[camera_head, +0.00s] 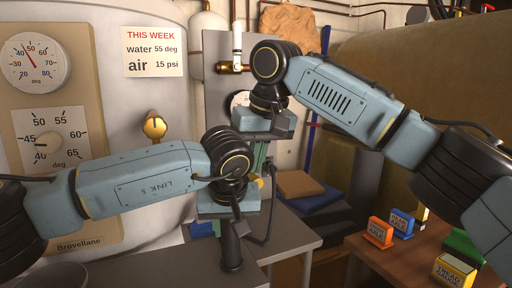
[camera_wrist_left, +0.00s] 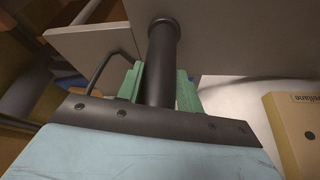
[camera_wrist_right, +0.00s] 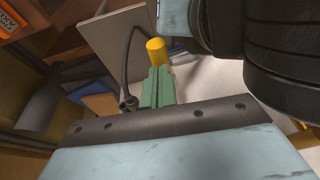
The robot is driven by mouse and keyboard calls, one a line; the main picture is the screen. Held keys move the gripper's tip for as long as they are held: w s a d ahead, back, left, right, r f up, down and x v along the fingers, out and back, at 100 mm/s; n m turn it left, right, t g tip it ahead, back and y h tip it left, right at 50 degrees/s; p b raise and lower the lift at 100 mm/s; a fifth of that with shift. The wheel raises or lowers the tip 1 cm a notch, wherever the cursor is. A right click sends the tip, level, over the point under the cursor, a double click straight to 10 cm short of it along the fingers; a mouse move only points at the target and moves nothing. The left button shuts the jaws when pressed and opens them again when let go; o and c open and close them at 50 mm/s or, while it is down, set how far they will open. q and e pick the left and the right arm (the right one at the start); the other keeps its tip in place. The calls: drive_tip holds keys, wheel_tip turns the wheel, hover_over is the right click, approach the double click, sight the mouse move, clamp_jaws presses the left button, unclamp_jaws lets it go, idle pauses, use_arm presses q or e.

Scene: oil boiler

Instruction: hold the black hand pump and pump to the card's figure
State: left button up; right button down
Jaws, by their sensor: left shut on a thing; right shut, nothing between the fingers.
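The card (camera_head: 153,52) on the white boiler reads water 55 deg, air 15 psi. The black hand pump (camera_head: 231,252) stands upright at the grey bench's corner. My left gripper (camera_head: 229,212) is shut around its body, and the left wrist view shows the black cylinder (camera_wrist_left: 158,75) between the green fingers. My right gripper (camera_head: 260,155) is shut and empty above the left one. In the right wrist view its green fingers (camera_wrist_right: 158,88) are together, just short of a yellow cylinder (camera_wrist_right: 157,50). A black hose (camera_head: 272,205) hangs beside the pump. A round white gauge (camera_head: 238,100) is mostly hidden behind my right arm; its reading is hidden.
A beige panel (camera_head: 88,120) holds a temperature dial and a knob. A brass valve (camera_head: 154,126) is on the boiler. A blue folder-like stack (camera_head: 315,198) lies behind the bench.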

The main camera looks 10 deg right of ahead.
drive_tip(key=shift+d+r, duration=0.1)
drive_tip(key=shift+r, duration=0.25)
drive_tip(key=w+v, duration=0.1)
drive_tip(key=v, duration=1.2)
drive_tip(key=shift+r, duration=0.15)
drive_tip(key=shift+r, duration=0.1)
drive_tip(key=shift+d+r, duration=0.1)
drive_tip(key=shift+r, duration=1.05)
